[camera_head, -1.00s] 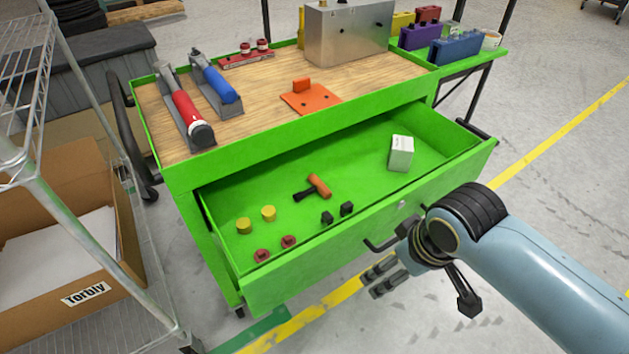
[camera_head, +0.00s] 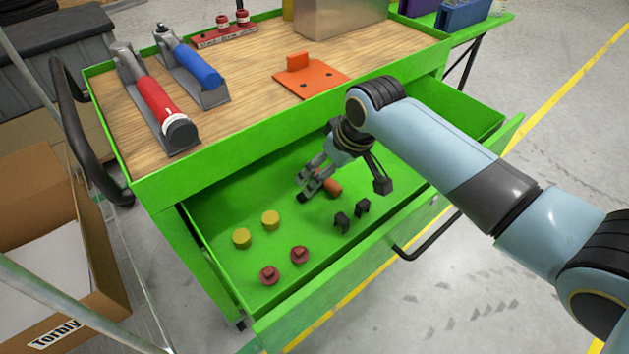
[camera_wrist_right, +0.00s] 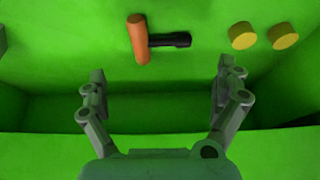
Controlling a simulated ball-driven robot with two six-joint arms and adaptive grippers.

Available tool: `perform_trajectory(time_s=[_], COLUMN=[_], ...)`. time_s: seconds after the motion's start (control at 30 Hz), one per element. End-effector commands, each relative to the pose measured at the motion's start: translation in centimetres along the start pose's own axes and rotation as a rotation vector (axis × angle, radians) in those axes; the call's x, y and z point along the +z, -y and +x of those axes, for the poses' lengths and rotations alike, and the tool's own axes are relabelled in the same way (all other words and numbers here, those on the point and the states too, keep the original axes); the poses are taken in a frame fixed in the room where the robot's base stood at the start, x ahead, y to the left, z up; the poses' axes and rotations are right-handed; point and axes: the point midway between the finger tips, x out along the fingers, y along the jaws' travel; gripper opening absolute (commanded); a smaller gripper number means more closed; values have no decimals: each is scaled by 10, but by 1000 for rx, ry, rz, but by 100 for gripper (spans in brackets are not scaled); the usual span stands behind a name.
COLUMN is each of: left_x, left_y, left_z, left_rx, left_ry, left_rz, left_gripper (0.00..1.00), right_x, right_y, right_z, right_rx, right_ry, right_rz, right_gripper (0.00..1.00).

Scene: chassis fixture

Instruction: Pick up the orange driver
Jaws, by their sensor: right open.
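The orange driver (camera_wrist_right: 138,40) lies on the green drawer floor, with an orange handle and a black shaft. In the head view its orange handle (camera_head: 333,188) shows just beside my right gripper (camera_head: 309,190), which hides part of it. In the right wrist view my right gripper (camera_wrist_right: 160,82) is open and empty, its two fingers apart. The driver lies beyond the fingertips, between their lines, with its shaft pointing right; the fingers do not touch it. My left gripper is not in view.
The open drawer (camera_head: 305,324) also holds yellow cylinders (camera_head: 270,220), red knobs (camera_head: 299,254) and black clips (camera_head: 342,222). The cart top above the drawer carries an orange plate (camera_head: 310,78), a red tool (camera_head: 160,100) and a blue tool (camera_head: 195,65).

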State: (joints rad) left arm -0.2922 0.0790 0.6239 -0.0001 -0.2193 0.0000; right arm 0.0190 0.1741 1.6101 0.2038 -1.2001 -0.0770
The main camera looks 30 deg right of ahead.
Motion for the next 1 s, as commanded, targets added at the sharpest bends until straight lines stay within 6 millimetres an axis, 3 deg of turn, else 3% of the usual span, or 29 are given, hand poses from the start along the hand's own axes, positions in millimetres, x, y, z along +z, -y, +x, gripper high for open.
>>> perform_trajectory(time_s=[0.1, 0.3, 0.6, 0.93, 1.0], left_x=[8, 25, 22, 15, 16], left_y=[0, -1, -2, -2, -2], left_z=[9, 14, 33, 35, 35], left_rx=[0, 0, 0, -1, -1], left_ry=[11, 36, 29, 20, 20], left_rz=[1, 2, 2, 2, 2], left_gripper=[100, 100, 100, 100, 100], right_x=[2, 1, -2, -4, -4], right_y=[0, 0, 2, 2, 2], right_z=[24, 44, 87, 95, 95], right_rx=[-1, 0, 0, 0, 0], right_ry=[4, 1, 3, 1, 1], right_rz=[2, 0, 1, 0, 0], right_gripper=[100, 100, 100, 100, 93])
